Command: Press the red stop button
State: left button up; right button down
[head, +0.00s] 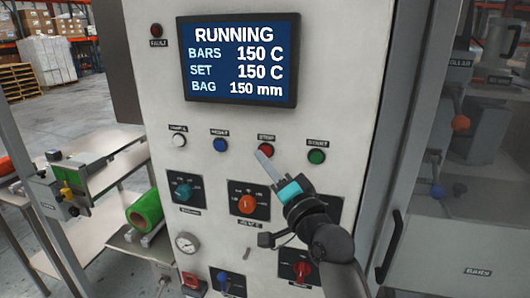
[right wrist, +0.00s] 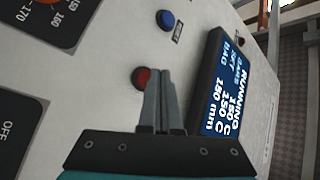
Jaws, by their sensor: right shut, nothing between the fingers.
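The red stop button (head: 267,150) sits on the pale panel in a row of push buttons, between a blue one and a green one. It also shows in the right wrist view (right wrist: 142,78). My right gripper (head: 262,155) is shut and empty, its fingertips pointing at the panel close to the red button. In the right wrist view the shut fingertips (right wrist: 160,75) appear just to the right of the button. I cannot tell whether they touch it. The screen (head: 238,60) above reads RUNNING. My left gripper is not in view.
The blue button (head: 220,145), white button (head: 179,140) and green button (head: 317,157) flank the red one. A door handle (head: 388,245) stands at right, a green roll (head: 146,209) at left.

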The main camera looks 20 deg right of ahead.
jog(key=shift+w+d, duration=0.1)
jog(key=shift+w, duration=0.05)
jog(key=shift+w+d, duration=0.2)
jog(key=shift+w, duration=0.05)
jog(key=shift+w+d, duration=0.2)
jog(key=shift+w, duration=0.1)
dwell(1.0)
jog(key=shift+s+a+p, duration=0.45)
jog(key=shift+s+p, duration=0.15)
jog(key=shift+s, duration=0.1)
jog(key=s+a+p, duration=0.1)
jog(key=s, duration=0.1)
jog(key=s+a+p, duration=0.1)
jog(key=s, duration=0.1)
jog(key=shift+a, duration=0.4)
